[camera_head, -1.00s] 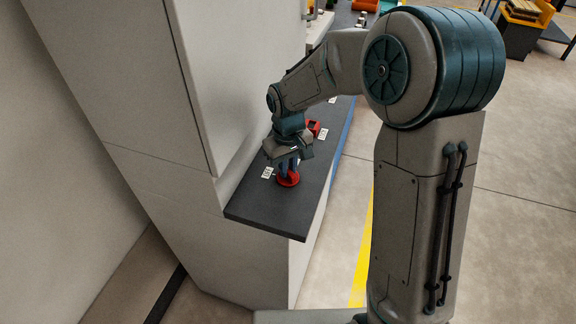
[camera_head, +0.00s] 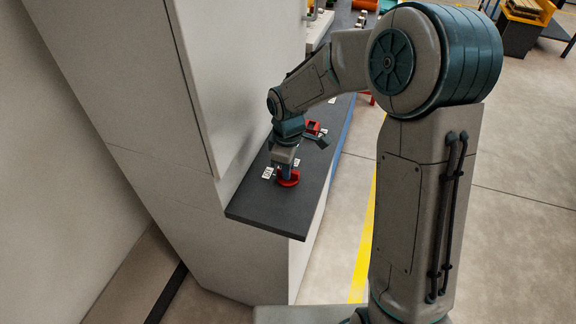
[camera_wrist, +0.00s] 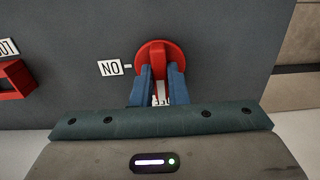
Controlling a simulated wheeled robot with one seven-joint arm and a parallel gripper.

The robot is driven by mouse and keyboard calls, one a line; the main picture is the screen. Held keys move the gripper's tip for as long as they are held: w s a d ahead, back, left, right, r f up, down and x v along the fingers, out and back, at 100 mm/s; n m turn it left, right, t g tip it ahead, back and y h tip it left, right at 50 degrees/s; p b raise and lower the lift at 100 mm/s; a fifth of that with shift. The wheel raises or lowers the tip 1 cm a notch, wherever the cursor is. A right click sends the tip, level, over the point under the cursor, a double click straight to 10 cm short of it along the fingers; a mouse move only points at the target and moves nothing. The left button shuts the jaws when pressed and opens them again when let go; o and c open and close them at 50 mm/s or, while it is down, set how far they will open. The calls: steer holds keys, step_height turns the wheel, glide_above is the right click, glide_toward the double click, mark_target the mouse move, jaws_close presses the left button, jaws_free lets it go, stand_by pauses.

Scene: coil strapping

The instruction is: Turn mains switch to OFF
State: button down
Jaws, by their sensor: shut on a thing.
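The mains switch (camera_head: 288,180) is a round red knob with a raised grip bar, on the dark top of the ledge. In the wrist view the red knob (camera_wrist: 160,50) has its bar running up and down the picture. My gripper (camera_wrist: 161,74) has its two blue fingers shut on the bar, one on each side. In the head view my gripper (camera_head: 286,168) reaches down onto the knob. A white label (camera_wrist: 110,68), reading ON upside down, lies left of the knob with a tick mark. Another white marking between the fingers is partly hidden.
A red square frame-like part (camera_wrist: 13,80) sits further along the ledge (camera_head: 268,211), with another label beside it. A tall pale cabinet (camera_head: 150,110) rises close on the left. Open floor with a yellow line (camera_head: 365,240) lies to the right.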

stand_by(0.5)
steer(key=c, duration=1.4)
jaws_free()
steer(key=shift+c, duration=0.2)
steer(key=shift+r, duration=0.1)
step_height(320, 180, up, 14)
steer(key=s+d+m+t, duration=0.1)
steer(key=s+d+m, duration=0.6)
steer(key=s, duration=0.2)
steer(key=s+d+f+m+t, duration=0.1)
steer(key=s+d+m+t, duration=0.1)
steer(key=s+d+m, duration=0.5)
steer(key=s, duration=0.3)
steer(key=shift+s+d+f, duration=0.15)
steer(key=shift+s, duration=0.1)
